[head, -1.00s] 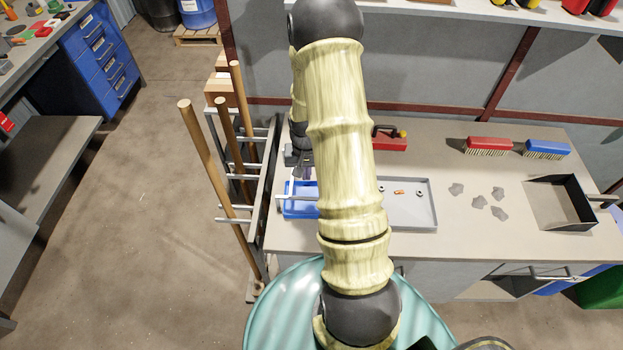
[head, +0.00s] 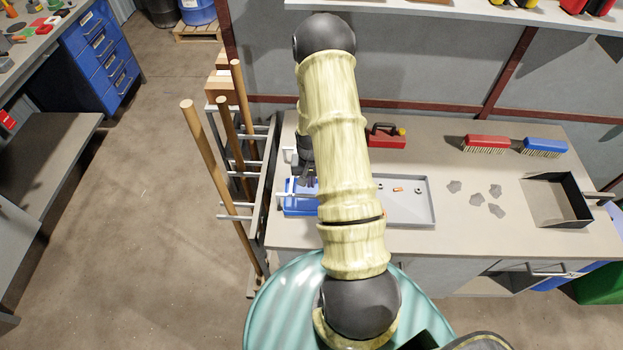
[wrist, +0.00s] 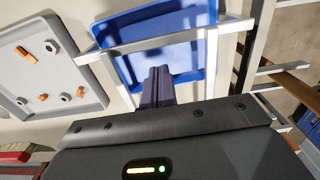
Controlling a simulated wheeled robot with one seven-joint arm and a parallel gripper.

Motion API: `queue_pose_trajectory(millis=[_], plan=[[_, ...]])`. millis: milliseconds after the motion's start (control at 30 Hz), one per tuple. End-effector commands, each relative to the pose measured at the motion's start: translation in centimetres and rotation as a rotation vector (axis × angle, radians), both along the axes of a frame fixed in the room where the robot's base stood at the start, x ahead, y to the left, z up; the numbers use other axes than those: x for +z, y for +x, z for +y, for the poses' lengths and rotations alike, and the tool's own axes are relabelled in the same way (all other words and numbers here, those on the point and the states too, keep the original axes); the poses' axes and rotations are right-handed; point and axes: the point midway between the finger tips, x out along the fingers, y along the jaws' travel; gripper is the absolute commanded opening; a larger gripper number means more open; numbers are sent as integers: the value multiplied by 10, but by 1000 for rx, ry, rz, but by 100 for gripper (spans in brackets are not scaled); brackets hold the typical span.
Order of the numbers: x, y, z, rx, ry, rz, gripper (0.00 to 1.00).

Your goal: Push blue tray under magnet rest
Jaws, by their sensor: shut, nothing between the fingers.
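The blue tray (head: 297,211) sits at the left end of the bench, partly hidden by my arm in the head view. In the wrist view the blue tray (wrist: 180,58) looks empty. A silver metal frame, which looks like the magnet rest (wrist: 140,47), crosses over it, so part of the tray lies beneath the bar. My gripper (head: 308,181) is at the tray's far side. Its fingers (wrist: 157,72) are shut and empty, pointing at the tray; I cannot tell whether they touch it. A red magnet with a dark handle (head: 388,140) lies behind my arm.
Grey scraps (head: 476,200), a dark dustpan (head: 571,181) and red (head: 486,142) and blue (head: 545,146) brushes lie further right. A rack with wooden poles (head: 227,150) stands at the bench's left end.

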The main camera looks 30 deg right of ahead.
Motion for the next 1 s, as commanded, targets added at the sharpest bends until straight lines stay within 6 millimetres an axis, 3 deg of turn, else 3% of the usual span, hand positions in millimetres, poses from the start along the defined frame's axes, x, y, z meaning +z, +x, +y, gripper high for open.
queue_pose_trajectory(millis=[433,700,1000], plan=[[-56,-1,0,1,0,2,0],[-55,27,-17,0,0,-2,0],[-57,33,-22,0,0,0,0]])
